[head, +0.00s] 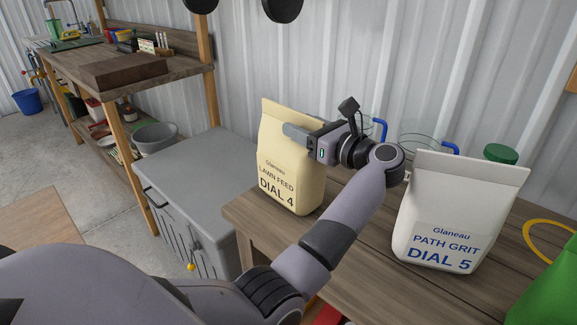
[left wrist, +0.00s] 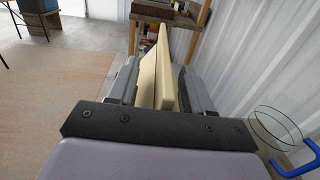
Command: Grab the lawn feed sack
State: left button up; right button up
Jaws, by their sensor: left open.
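The lawn feed sack (head: 279,178) is cream and stands upright on the wooden table, labelled "LAWN FEED DIAL 4". My left gripper (head: 297,137) is at the upper part of the sack, seen from its right side in the head view. In the left wrist view the sack's top edge (left wrist: 159,75) stands between the two open fingers (left wrist: 155,82), with a finger on each side. I cannot tell whether either finger touches it. My right gripper is not in view.
A white path grit sack (head: 447,205) stands to the right on the wooden table (head: 340,262). Clear jugs with blue handles (head: 450,148) are behind. A grey cabinet (head: 196,163) is left of the table. A green item (head: 548,290) is at the right edge.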

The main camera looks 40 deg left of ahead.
pick_arm(q)
grip_shut()
dwell(1.2)
jog(key=shift+r, duration=0.25)
